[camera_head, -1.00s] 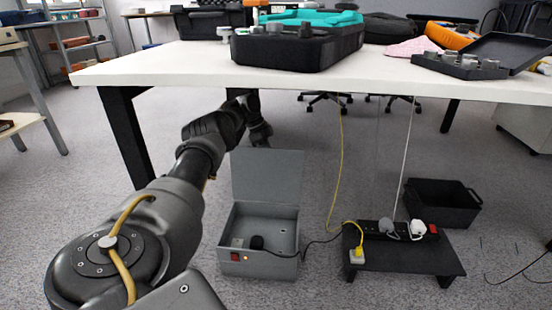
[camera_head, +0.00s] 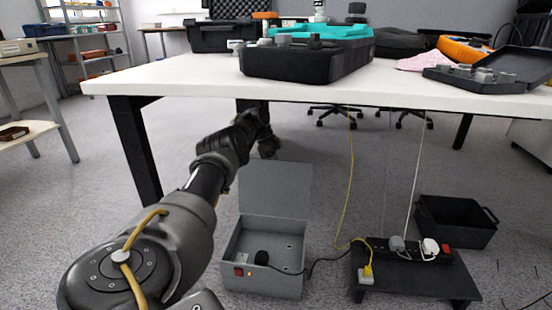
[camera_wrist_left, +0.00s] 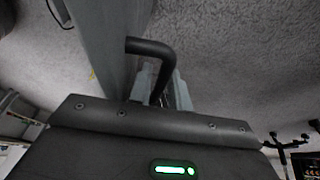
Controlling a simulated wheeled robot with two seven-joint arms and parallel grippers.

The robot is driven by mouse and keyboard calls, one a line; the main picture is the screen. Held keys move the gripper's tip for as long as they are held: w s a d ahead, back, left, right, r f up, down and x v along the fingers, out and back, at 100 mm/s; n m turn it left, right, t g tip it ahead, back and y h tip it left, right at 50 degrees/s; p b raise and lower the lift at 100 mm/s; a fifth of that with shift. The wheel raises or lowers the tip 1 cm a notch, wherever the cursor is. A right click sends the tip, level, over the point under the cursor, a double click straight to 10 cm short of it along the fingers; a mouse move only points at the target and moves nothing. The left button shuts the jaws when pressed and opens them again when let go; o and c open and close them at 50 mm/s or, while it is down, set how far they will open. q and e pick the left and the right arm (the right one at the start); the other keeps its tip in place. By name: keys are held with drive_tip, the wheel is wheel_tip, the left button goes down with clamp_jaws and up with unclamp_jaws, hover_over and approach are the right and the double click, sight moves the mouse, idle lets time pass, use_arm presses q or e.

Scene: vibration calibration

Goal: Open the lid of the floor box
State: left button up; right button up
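The grey floor box (camera_head: 232,272) stands on the carpet under the table. Its lid (camera_head: 275,188) is raised roughly upright at the back, so the box is open. My right gripper is out of view.
The white table (camera_head: 190,80) stands over the box, its black leg (camera_head: 135,150) close to my left arm. A low black platform (camera_head: 410,280) with a power strip (camera_head: 410,250) stands right of the box, with a black crate (camera_head: 455,222) behind. Cables run between them.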

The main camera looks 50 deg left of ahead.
use_arm(q)
drive_tip(key=shift+r, duration=0.1)
drive_tip(key=p+v, duration=0.2)
drive_tip(key=v, duration=0.4)
drive_tip(key=shift+p, duration=0.3)
drive_tip(key=shift+s+a+r, duration=0.2)
drive_tip(key=shift+a+r, duration=0.1)
drive_tip(key=shift+r, duration=0.3)
